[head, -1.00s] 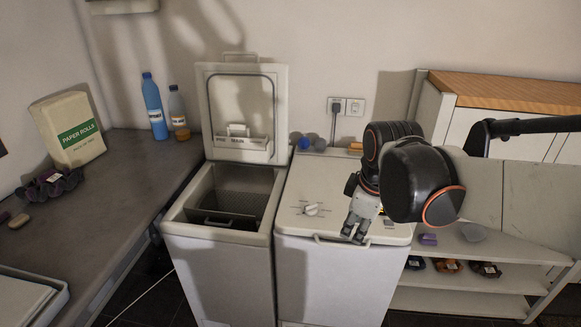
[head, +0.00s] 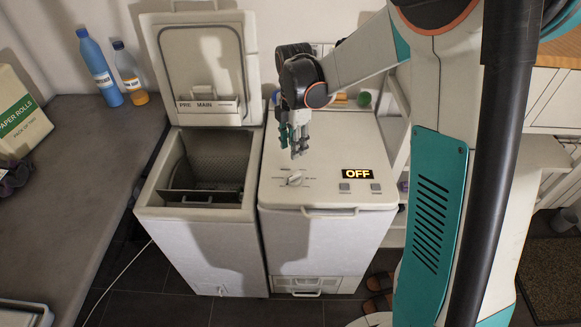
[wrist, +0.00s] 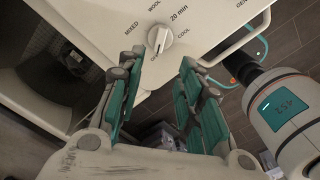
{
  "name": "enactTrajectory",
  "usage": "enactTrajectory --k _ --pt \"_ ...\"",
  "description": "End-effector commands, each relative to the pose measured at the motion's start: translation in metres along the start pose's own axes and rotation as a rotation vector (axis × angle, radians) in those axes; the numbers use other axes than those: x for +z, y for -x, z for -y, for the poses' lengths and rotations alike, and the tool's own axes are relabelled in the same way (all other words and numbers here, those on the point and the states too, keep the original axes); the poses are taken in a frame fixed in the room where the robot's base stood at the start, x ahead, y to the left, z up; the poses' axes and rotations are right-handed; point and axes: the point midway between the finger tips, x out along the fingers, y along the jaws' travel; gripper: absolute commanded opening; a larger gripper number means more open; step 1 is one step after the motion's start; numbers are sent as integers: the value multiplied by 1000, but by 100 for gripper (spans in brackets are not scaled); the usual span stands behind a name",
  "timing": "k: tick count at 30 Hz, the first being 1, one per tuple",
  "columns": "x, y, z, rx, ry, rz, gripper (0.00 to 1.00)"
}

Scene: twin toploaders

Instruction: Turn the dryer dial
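The dryer (head: 330,150) is the right-hand white toploader, with its lid down and an "OFF" display (head: 357,174) on top. Its round white dial (head: 295,178) sits at the left of the top. In the wrist view the dial (wrist: 158,37) is surrounded by labels such as MIXED, WOOL, 20 min and COOL. My gripper (head: 295,150) points down over the dryer top, close behind the dial in the head view. In the wrist view my gripper (wrist: 160,70) has its teal fingers spread with nothing between them; the dial lies beyond their tips.
The left toploader (head: 200,215) stands beside the dryer with its lid (head: 200,60) raised. A grey counter (head: 80,190) holds a blue bottle (head: 98,68), an orange-bottomed bottle (head: 130,75) and a paper rolls pack (head: 20,120). Small items stand behind the dryer top.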

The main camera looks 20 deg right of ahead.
Motion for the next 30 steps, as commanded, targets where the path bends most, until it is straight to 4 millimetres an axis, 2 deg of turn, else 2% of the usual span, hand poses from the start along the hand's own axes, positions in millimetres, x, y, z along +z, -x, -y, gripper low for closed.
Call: enactTrajectory --k 9,15,21,30 --pt "0 -65 0 1 -2 0 33" --pt "0 -98 0 1 -2 0 33" --pt "0 -116 0 1 -3 0 33" --pt "0 -120 0 1 -3 0 33"
